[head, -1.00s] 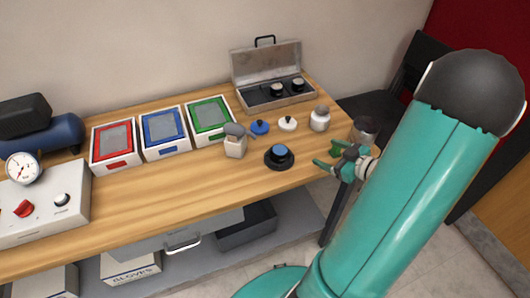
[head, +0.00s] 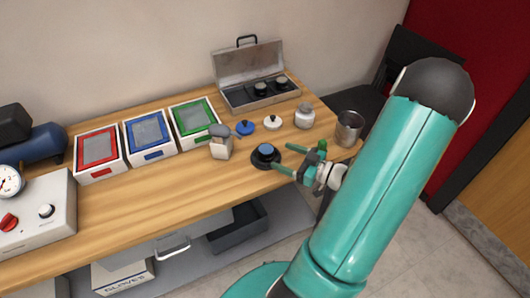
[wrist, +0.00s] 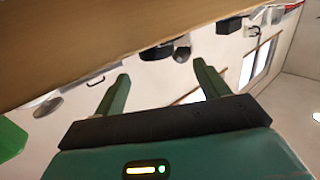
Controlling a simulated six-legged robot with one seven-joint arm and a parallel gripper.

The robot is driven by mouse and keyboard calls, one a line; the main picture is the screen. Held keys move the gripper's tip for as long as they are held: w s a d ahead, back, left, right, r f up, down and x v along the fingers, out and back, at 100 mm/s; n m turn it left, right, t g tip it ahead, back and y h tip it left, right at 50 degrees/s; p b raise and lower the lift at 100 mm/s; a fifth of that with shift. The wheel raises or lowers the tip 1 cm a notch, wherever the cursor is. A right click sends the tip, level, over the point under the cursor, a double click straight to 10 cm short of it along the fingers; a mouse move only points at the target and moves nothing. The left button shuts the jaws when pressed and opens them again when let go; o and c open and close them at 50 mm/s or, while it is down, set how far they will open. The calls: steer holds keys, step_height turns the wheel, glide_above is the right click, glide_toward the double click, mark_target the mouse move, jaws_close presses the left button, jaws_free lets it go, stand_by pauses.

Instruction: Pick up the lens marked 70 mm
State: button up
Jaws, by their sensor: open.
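An open metal case (head: 225,107) stands at the back right of the table in the head view. It holds two dark round lenses with light tops, a left one (head: 260,89) and a right one (head: 281,83). I cannot read any marking, so I cannot tell which is 70 mm. My gripper (head: 280,156) is open and empty at the table's front right, close beside a black round piece with a blue top (head: 266,150). Its two green fingers also show spread apart in the wrist view (wrist: 162,85). The lenses cannot be made out clearly in the wrist view.
Between my gripper and the case are a blue-lidded piece (head: 245,128), a white-lidded piece (head: 272,122) and a jar (head: 305,117). A metal cup (head: 348,128) stands at the right edge. Several colour-framed boxes (head: 150,137) stand left. The table's front middle is clear.

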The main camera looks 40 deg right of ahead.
mark_target(272, 152)
steer(key=shift+f+x, duration=0.15)
steer(key=shift+x, duration=1.4)
steer(key=shift+f+x, duration=0.1)
steer(key=shift+x, duration=1.4)
steer(key=shift+d, duration=0.15)
steer(key=shift+c, duration=0.2)
steer(key=c, duration=1.1)
